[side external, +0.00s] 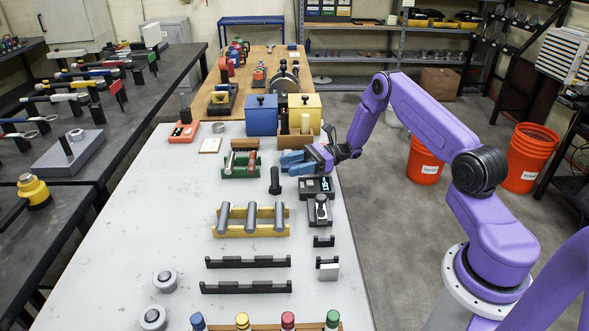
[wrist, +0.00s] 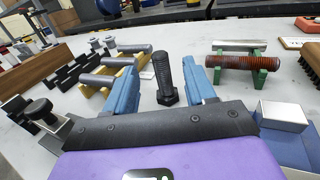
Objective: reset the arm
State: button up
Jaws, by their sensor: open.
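My gripper (side external: 290,162) reaches in from the right over the white bench (side external: 155,215), and its blue fingers point left. In the wrist view the two blue fingers (wrist: 165,85) are spread apart, with nothing held between them. A black threaded bolt (side external: 275,181) stands upright on its head just in front of the fingers. In the wrist view the bolt (wrist: 166,80) shows in the gap between the fingers, beyond the dark palm edge. It appears free of both fingers.
A green rack (side external: 228,172) with rods lies left of the gripper. A yellow rack (side external: 218,231) with grey cylinders is nearer the camera. Blue (side external: 261,121) and yellow (side external: 313,110) bins stand behind. A black device (side external: 317,187) sits below the gripper.

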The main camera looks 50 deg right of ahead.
jog(key=s+a+r+n+g+h, duration=0.45)
jog(key=s+a+n+g, duration=0.3)
jog(key=s+a, duration=0.2)
jog(key=s+a+r+n+g+h, duration=0.3)
jog(key=s+a+r+n+g, duration=0.25)
jog(key=s+a+n, duration=0.35)
jog(key=s+d+r+n+t+h, duration=0.1)
jog(key=s+d+n+t+h, duration=0.2)
jog(key=s+n, duration=0.6)
jog(key=s+d+r+n+t+h, duration=0.2)
jog(key=s+d+n+t+h, duration=0.1)
jog(key=s+n, duration=0.6)
jog(key=s+d+h, duration=0.1)
jog(key=h, duration=0.1)
jog(key=shift+r+h, duration=0.15)
jog(key=shift+h, duration=0.2)
